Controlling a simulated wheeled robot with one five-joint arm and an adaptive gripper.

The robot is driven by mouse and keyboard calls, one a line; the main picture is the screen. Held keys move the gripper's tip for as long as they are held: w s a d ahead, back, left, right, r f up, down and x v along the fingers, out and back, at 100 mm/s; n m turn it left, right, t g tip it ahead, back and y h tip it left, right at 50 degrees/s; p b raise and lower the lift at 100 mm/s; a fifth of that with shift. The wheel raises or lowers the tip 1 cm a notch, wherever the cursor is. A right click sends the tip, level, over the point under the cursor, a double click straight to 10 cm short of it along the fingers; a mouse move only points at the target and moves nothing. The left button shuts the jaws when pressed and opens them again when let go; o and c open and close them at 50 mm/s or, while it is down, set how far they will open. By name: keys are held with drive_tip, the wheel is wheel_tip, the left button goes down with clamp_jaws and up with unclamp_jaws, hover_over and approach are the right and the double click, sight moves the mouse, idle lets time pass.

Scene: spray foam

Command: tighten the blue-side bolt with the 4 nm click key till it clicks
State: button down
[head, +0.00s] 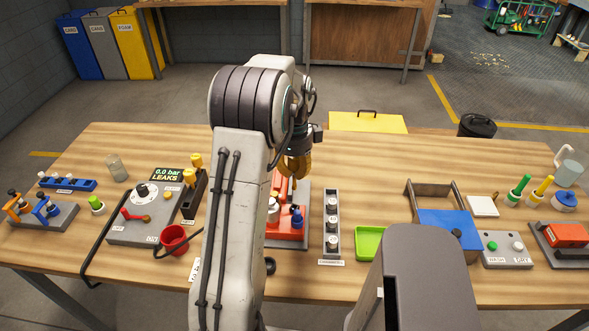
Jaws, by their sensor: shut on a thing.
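My gripper (295,162) hangs past the end of my arm, over the red fixture. It is shut on a yellow-orange thing, probably a click key, mostly hidden by the fingers; its marking cannot be read. A thin part points down from it toward the fixture. The red fixture (287,237) stands on a grey plate at mid-table, partly hidden by my arm. It carries a blue fitting (297,218) on the right and a pale one (272,209) on the left. I cannot tell whether the tip touches a bolt.
A dark rack (192,207) with yellow-topped tools stands left of my arm, beside the grey panel (145,213) reading 0.0 bar LEAKS. A red cup (174,239) is in front. A grey strip of round parts (332,224) and a green tray (369,243) lie right.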

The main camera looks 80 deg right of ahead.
sight(294, 189)
drive_tip(key=shift+f+b, duration=2.2)
drive_tip(key=shift+f, duration=1.2)
drive_tip(key=shift+f+b, duration=0.8)
drive_tip(key=shift+f, duration=0.25)
drive_tip(key=shift+m, duration=1.2)
drive_tip(key=shift+m, duration=1.3)
